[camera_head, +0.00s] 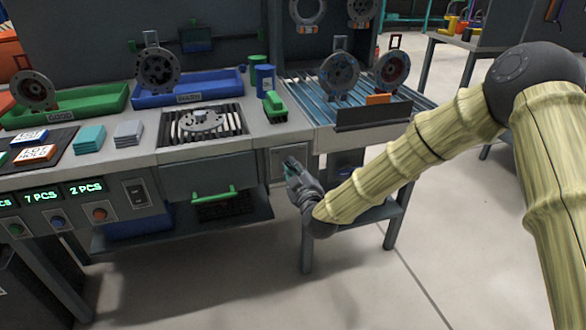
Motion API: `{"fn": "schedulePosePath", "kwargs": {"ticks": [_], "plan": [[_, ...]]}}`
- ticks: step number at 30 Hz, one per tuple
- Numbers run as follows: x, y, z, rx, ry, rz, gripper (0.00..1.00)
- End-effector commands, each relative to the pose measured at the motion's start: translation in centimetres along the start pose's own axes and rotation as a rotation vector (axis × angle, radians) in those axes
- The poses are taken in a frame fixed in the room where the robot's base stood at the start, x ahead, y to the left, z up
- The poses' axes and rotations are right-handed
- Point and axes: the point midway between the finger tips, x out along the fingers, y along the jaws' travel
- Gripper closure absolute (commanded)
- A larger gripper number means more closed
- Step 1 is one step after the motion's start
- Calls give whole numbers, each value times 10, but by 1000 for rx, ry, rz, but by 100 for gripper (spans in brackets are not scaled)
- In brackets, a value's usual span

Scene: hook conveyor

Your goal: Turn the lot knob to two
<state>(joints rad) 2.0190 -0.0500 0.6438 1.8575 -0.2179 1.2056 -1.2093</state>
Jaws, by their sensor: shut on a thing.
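My gripper (291,165) is at the front of the workbench, at the square grey panel (277,158) below the right part of the counter. Its fingers are shut on the lot knob on that panel. The fingers cover the knob, so its shape, pointer and marks are hidden and I cannot tell which number it is set to.
Farther left are coloured buttons under lit count displays (86,188). A table leg (307,240) stands below my gripper.

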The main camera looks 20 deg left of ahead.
Motion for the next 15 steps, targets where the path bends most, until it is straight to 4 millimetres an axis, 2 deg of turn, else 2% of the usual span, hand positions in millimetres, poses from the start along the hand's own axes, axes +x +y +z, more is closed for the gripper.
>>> {"fn": "schedulePosePath", "kwargs": {"ticks": [15], "plan": [[0,1,-1,418,-1,1,100]]}}
